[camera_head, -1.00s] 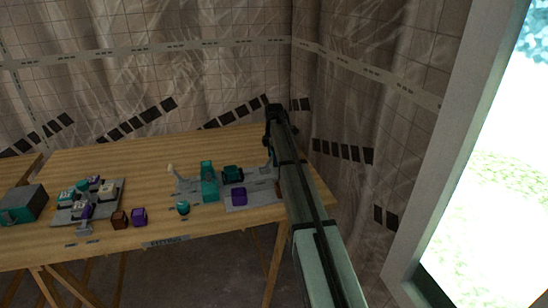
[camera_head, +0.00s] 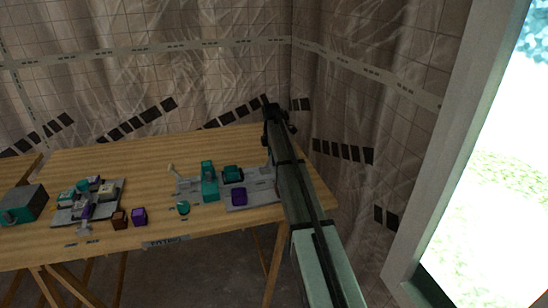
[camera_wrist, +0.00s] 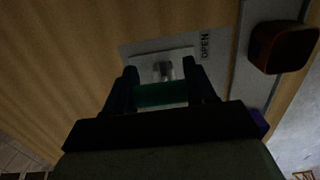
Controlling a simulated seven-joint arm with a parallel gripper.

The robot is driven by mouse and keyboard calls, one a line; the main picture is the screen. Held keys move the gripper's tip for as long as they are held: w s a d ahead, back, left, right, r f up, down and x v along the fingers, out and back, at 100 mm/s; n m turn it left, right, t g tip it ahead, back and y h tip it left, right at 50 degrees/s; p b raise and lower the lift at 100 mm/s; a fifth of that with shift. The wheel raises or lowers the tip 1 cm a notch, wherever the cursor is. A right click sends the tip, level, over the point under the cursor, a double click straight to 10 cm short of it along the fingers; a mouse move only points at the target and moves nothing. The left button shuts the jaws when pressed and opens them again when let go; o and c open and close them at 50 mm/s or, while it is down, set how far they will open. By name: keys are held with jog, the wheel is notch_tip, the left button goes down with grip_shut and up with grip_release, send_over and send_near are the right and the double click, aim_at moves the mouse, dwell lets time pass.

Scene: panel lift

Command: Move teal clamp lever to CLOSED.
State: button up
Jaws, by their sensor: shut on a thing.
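In the wrist view my gripper (camera_wrist: 165,92) has its two dark fingers on either side of a teal bar, the teal clamp lever (camera_wrist: 160,95), and is shut on it. Behind the lever a pale metal post (camera_wrist: 163,70) stands on a light plate (camera_wrist: 130,49). The printed word OPEN (camera_wrist: 206,44) is on the plate, to the right of the post. No CLOSED label shows. In the head view my arm hides the gripper and the lever at the table's right end.
A dark brown block (camera_wrist: 283,47) is right in the wrist view. Curtained walls stand close behind and right.

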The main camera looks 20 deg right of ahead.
aim_at(269, 159)
jog(key=a+h, duration=0.2)
jog(key=shift+r+h, duration=0.4)
jog(key=h, duration=0.1)
jog(key=a+h, duration=0.1)
jog(key=shift+a+r+h, duration=0.15)
jog(key=shift+a+h, duration=0.1)
jog(key=shift+h, duration=0.05)
jog(key=shift+a+f+h, duration=0.1)
jog(key=shift+a+h, duration=0.6)
jog(key=shift+h, duration=0.6)
jog(key=shift+a+f+h, duration=0.1)
jog(key=shift+a+h, duration=0.6)
jog(key=shift+h, duration=0.6)
jog(key=shift+a, duration=0.1)
jog(key=o, duration=1.4)
jog(key=v, duration=1.3)
jog(key=shift+a+r, duration=0.1)
jog(key=shift+a, duration=0.3)
